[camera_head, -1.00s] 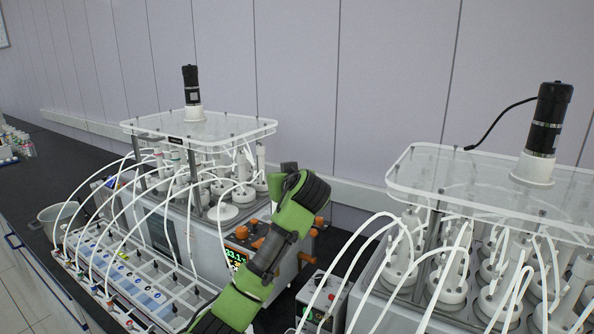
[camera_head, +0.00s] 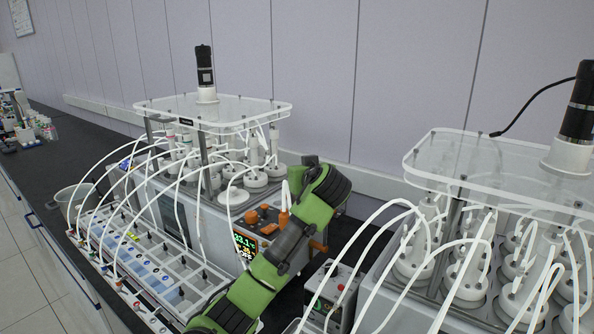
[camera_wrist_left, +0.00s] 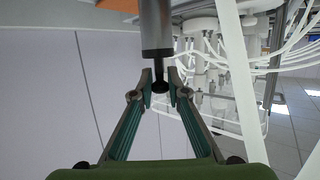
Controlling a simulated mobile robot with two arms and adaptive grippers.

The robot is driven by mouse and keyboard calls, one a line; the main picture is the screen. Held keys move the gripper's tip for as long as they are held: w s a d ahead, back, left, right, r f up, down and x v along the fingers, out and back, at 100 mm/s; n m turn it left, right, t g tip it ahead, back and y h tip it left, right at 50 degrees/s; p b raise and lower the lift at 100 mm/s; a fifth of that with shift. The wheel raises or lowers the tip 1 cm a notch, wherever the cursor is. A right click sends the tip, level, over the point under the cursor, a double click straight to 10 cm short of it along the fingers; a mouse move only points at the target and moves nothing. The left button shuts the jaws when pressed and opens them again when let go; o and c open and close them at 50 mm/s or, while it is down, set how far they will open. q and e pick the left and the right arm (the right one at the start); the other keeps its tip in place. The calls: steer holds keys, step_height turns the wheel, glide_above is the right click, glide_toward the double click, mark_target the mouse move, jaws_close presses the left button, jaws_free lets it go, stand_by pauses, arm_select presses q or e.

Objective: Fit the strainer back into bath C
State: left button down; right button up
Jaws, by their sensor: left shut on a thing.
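In the left wrist view, my left gripper (camera_wrist_left: 160,90) is shut on the black knobbed stem of a grey metal cylinder, which looks like the strainer (camera_wrist_left: 155,25). Its far end is cut off by the top of the picture. In the head view my left arm's green links rise beside the nearer left bath unit (camera_head: 205,235); they hide the gripper's fingers and the strainer. That unit has a lit display (camera_head: 245,246) and orange knobs (camera_head: 262,217). No letter is readable, so I cannot tell which unit is bath C. My right gripper is out of view.
A second bath unit (camera_head: 385,278) with white vessels and a clear lid (camera_head: 480,160) stands at the right. White tubes arch over the tray (camera_head: 160,285) at the front left. A small control box (camera_head: 328,290) sits between the units. The wall runs behind.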

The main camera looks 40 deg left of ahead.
arm_select(q)
steer(key=shift+s+f+b, duration=0.1)
steer(key=shift+f+b, duration=0.3)
steer(key=shift+f, duration=0.3)
steer(key=shift+f+b, duration=2.45)
steer(key=shift+f, duration=1.1)
steer(key=c, duration=1.9)
jaws_free()
steer(key=v, duration=1.2)
